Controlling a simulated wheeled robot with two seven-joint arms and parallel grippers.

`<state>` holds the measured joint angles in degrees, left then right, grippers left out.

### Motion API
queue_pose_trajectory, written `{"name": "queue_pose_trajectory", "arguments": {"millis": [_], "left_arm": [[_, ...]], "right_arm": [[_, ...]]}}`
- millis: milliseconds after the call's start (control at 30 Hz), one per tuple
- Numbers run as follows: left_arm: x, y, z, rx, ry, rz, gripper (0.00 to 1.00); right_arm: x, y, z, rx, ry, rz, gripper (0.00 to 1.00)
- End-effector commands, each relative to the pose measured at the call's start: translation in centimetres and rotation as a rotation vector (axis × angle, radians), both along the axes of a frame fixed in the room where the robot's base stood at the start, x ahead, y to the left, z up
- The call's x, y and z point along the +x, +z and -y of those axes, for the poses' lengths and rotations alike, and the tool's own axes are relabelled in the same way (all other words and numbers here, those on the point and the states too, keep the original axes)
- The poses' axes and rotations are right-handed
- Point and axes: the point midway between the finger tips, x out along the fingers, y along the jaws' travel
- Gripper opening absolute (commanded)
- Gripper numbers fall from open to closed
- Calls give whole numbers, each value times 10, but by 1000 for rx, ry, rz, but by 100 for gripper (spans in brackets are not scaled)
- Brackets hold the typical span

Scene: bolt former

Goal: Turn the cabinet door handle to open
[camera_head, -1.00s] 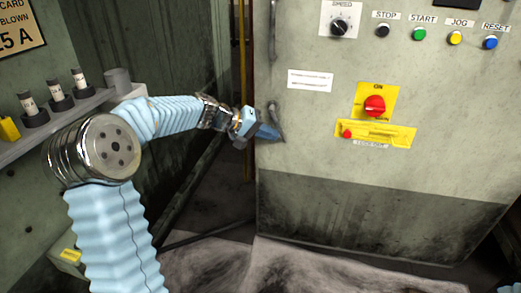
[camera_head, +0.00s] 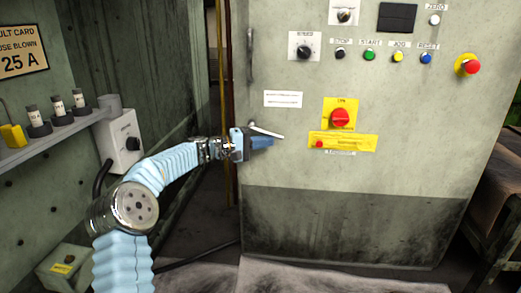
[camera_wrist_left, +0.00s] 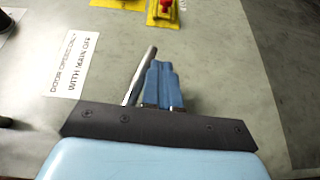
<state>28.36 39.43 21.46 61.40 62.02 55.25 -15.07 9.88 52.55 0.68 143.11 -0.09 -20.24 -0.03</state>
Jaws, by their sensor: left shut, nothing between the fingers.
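The grey cabinet door (camera_head: 300,170) fills the right of the head view and looks closed. Its metal lever handle (camera_head: 267,131) sits near the door's left edge and slants down to the right, near horizontal. My left gripper (camera_head: 268,142) is shut and empty, its blue fingers just under the lever. In the left wrist view the fingers (camera_wrist_left: 161,85) are together, and the lever (camera_wrist_left: 141,76) runs close beside them on the left. I cannot tell whether they touch. My right gripper is not in view.
A red rotary switch (camera_head: 340,117) on a yellow plate is right of the lever. A vertical handle (camera_head: 250,55) is higher on the door's left edge. A shelf (camera_head: 60,133) with fuses and a grey switch box (camera_head: 122,140) stand at left. A dark gap lies beside the cabinet.

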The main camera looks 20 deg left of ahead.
Motion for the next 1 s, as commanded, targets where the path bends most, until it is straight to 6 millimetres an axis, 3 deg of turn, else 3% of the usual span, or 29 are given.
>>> {"name": "queue_pose_trajectory", "arguments": {"millis": [1000], "left_arm": [[3,10,5,4,-1,-1,0]], "right_arm": [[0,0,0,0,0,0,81]]}}
